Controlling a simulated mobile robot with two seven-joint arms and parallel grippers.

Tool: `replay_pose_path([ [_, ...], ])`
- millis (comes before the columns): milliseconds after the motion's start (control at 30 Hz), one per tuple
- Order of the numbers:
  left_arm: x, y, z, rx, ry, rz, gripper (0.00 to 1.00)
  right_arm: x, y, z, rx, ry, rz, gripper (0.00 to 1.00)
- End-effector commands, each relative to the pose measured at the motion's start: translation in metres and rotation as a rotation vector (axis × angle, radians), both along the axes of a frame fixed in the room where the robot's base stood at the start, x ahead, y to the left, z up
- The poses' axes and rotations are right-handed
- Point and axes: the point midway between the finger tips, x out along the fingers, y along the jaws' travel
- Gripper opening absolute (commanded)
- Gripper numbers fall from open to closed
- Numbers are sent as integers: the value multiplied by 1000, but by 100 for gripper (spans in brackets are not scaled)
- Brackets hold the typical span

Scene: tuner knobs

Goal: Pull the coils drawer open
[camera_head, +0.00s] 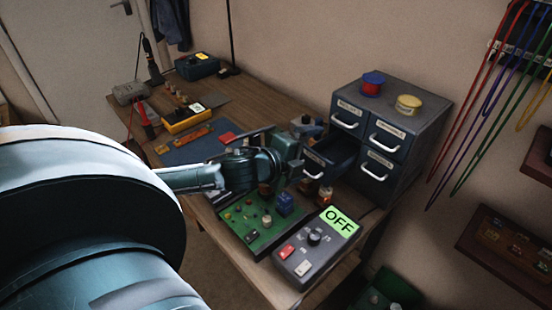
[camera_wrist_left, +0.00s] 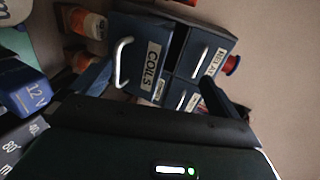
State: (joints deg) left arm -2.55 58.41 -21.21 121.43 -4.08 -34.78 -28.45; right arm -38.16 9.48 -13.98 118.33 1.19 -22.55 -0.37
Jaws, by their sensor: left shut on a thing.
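The COILS drawer is the lower left drawer of a blue-grey cabinet (camera_head: 428,126). In the head view the drawer (camera_head: 318,160) sticks well out of the cabinet, with its inside showing. Its labelled front (camera_wrist_left: 151,62) and pale curved handle (camera_wrist_left: 121,62) show in the left wrist view. My left gripper (camera_head: 299,148) is at the drawer's front, with its fingers on either side in the wrist view, and is shut on the drawer. The exact contact is hard to make out. My right gripper is not in view.
A red spool (camera_head: 372,84) and a yellow spool (camera_head: 408,104) stand on the cabinet. A green circuit board (camera_head: 256,222) and a grey box reading OFF (camera_head: 318,243) lie in front of the drawer. Coloured cables (camera_head: 488,105) hang on the right wall.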

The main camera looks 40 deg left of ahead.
Motion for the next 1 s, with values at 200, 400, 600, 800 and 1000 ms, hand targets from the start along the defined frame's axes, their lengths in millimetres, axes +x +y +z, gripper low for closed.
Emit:
replay_pose_path([
  [200, -10, -1, 28, -2, -53, -14, 82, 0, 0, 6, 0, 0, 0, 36],
  [400, -23, 1, 31, -3, -52, -15, 82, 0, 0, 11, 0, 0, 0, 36],
  [600, -37, 3, 31, -2, -45, -12, 29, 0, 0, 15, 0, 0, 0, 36],
  [800, -52, 5, 31, -4, -38, -9, 29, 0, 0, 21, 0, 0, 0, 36],
  [1000, -66, 7, 34, -2, -36, -10, 29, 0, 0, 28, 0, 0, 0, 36],
])
